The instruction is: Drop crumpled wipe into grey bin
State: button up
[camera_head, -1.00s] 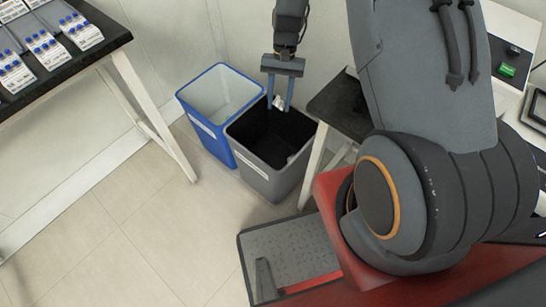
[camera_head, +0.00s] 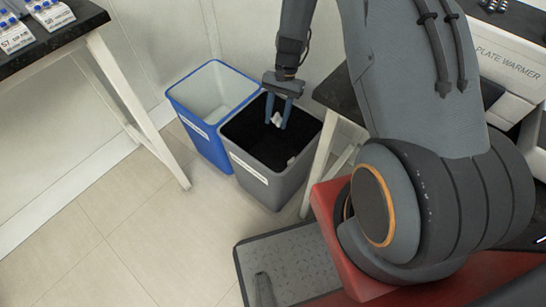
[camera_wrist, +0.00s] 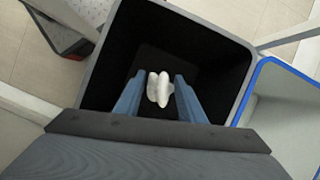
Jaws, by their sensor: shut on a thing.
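The crumpled wipe (camera_head: 277,118) is small and white. My gripper (camera_head: 277,124) is shut on it, with a blue finger on each side. In the wrist view the wipe (camera_wrist: 160,88) shows between the fingertips against the bin's dark inside. The grey bin (camera_head: 262,183) stands on the floor with a black interior and a white label on its front. My gripper points down over its opening, with the fingertips seeming about at or below rim level; the exact depth is hard to tell.
A blue bin (camera_head: 205,143) stands close on the left of the grey one. A dark-topped table (camera_head: 340,97) stands close on the right. Another table (camera_head: 60,38) is at upper left. Floor (camera_head: 130,215) in front is clear.

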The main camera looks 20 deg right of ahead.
jog(key=shift+f+b, duration=1)
jog(key=shift+f, duration=0.75)
jog(key=o, duration=1.1)
jog(key=shift+v, duration=3.95)
